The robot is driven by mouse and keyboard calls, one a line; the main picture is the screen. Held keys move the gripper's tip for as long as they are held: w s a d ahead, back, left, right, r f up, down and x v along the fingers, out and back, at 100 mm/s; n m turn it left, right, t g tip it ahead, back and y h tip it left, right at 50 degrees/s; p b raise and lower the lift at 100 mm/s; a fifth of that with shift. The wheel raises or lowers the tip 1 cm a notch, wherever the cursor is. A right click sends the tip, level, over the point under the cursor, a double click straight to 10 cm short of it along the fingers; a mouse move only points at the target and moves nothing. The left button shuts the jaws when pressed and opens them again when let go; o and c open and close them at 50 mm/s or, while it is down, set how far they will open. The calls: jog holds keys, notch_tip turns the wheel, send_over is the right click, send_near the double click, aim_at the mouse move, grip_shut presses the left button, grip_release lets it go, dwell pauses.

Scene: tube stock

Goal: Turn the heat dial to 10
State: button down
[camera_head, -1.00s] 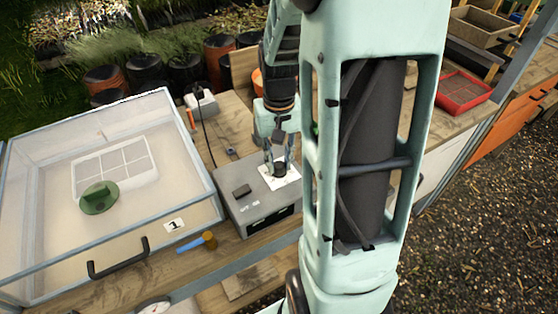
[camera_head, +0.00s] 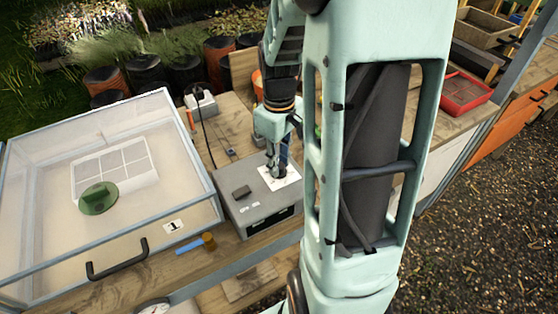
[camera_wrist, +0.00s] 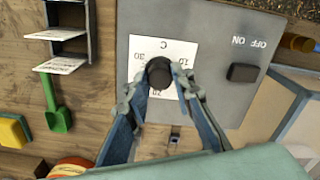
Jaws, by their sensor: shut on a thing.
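The heat dial is a round black knob (camera_wrist: 159,71) on a white scale card (camera_wrist: 143,48) on top of a grey control box (camera_wrist: 215,28). The card shows a C, and 30, 20 and 10 are partly readable around the knob. A pointer mark on the knob cannot be made out. My gripper (camera_wrist: 160,84) is shut on the knob, one finger on each side. In the head view my gripper (camera_head: 277,168) reaches down onto the card on the box (camera_head: 252,210), and its fingers hide the knob.
A black rocker switch (camera_wrist: 243,72) marked ON and OFF is on the same box, beside the card. The clear propagator (camera_head: 165,215) stands close to the box's left. A blue-and-amber tool (camera_head: 195,243) lies in front, and a cable (camera_head: 205,130) runs behind.

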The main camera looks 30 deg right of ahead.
dwell(0.4)
jog(key=c, duration=1.7)
grip_release()
jog(key=shift+o, duration=0.2)
notch_tip(320, 180, up, 12)
